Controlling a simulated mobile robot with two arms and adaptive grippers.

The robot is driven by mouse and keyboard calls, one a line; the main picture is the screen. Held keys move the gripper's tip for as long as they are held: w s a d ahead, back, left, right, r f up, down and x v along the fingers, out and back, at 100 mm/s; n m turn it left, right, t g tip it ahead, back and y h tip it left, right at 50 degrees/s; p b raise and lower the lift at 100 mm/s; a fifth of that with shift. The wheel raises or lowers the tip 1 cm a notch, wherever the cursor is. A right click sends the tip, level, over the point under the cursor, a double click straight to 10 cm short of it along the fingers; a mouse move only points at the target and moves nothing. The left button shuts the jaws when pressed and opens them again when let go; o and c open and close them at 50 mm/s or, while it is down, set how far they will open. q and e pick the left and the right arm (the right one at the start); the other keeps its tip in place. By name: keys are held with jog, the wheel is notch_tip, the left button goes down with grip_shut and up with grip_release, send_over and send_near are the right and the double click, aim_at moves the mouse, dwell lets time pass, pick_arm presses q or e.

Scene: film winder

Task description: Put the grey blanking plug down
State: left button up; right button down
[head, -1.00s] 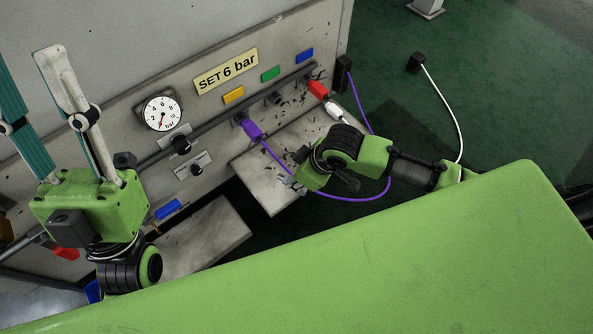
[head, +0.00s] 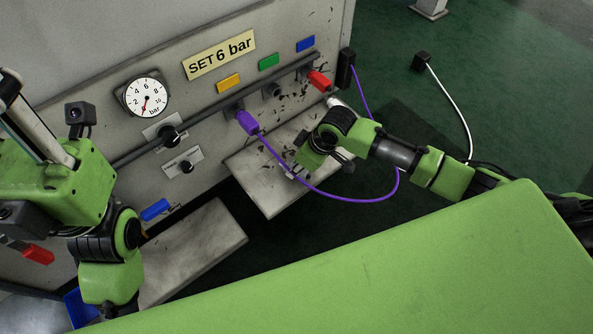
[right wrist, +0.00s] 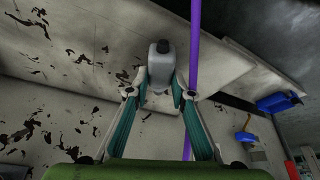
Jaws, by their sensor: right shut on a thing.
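The grey blanking plug (right wrist: 160,66) is a light grey block with a dark round end, held between the fingertips of my right gripper (right wrist: 160,94) in the right wrist view. In the head view my right gripper (head: 294,172) is over the grey, chipped ledge (head: 266,192) below the panel, and the plug is mostly hidden by it. I cannot tell whether the plug touches the ledge. My left gripper (head: 22,125) is at the left edge, fingers apart and partly cut off, holding nothing visible.
A purple connector (head: 246,122) sits on the panel's pipe; its purple hose (head: 340,198) loops past my right gripper. A red connector (head: 319,80) is further right. A pressure gauge (head: 146,98) and knobs are on the panel. A lower grey ledge (head: 200,250) lies left.

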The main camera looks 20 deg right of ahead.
jog(key=shift+f, duration=0.25)
jog(key=c, duration=1.8)
grip_release()
jog(key=shift+f, duration=0.15)
